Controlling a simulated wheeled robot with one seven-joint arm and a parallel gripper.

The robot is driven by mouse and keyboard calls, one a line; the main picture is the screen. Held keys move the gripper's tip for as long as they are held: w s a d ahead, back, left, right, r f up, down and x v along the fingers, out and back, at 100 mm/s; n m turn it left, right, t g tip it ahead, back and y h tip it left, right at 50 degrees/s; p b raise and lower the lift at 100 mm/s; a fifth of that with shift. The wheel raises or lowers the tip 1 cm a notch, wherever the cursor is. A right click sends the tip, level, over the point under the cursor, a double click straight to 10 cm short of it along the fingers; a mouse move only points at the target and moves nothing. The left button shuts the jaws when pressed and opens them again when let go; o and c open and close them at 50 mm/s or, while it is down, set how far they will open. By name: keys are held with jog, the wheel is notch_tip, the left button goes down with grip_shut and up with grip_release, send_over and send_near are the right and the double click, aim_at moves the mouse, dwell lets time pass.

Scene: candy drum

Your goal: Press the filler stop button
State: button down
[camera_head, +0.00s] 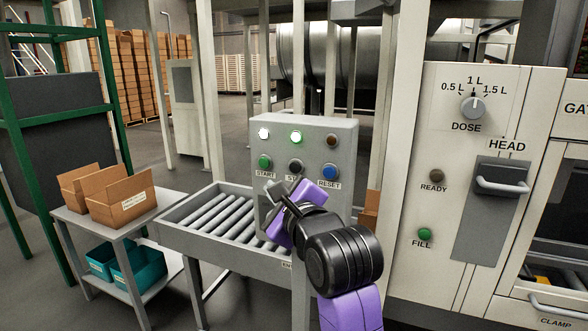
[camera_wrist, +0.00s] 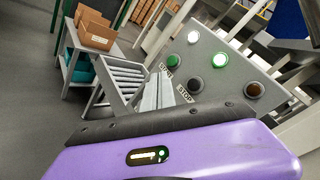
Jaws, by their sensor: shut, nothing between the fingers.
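The grey button panel (camera_head: 340,135) stands above the roller conveyor. Its dark stop button (camera_head: 295,165) sits between the green START button (camera_head: 264,161) and the blue RESET button (camera_head: 329,172). In the head view my gripper partly hides the STOP label. In the wrist view the stop button (camera_wrist: 194,84) is dark and round, right of the fingertips, with START (camera_wrist: 171,61) above it to the left. My gripper (camera_head: 284,187) is shut and empty just below the stop button in the picture. Its pale fingers also show in the wrist view (camera_wrist: 161,80). Contact with the panel cannot be told.
White and green lamps (camera_head: 295,137) are lit above the buttons; the third lamp is dark amber. The roller conveyor (camera_head: 215,218) lies left of my gripper. A cart (camera_head: 150,215) holds open cartons. A cabinet (camera_head: 400,220) with DOSE knob and FILL button stands right.

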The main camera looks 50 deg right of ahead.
aim_at(293, 173)
jog(key=shift+w+d, duration=0.5)
jog(key=shift+d, duration=0.85)
jog(key=shift+w+d, duration=0.45)
jog(key=shift+d, duration=0.95)
jog(key=shift+w+d, duration=0.5)
jog(key=shift+d, duration=0.85)
jog(key=shift+d, duration=0.15)
jog(key=shift+w+d, duration=0.15)
jog(key=shift+d, duration=0.1)
jog(key=shift+w+d, duration=0.15)
jog(key=shift+d, duration=0.25)
jog(key=shift+a, duration=0.1)
jog(key=shift+s+a+p, duration=0.3)
jog(key=shift+a+p, duration=0.15)
jog(key=shift+a, duration=0.25)
jog(key=shift+s+a, duration=0.3)
jog(key=shift+a, duration=0.5)
jog(key=shift+s+a, duration=0.25)
jog(key=shift+a, duration=0.5)
jog(key=shift+s+a, duration=0.3)
jog(key=shift+a, duration=0.5)
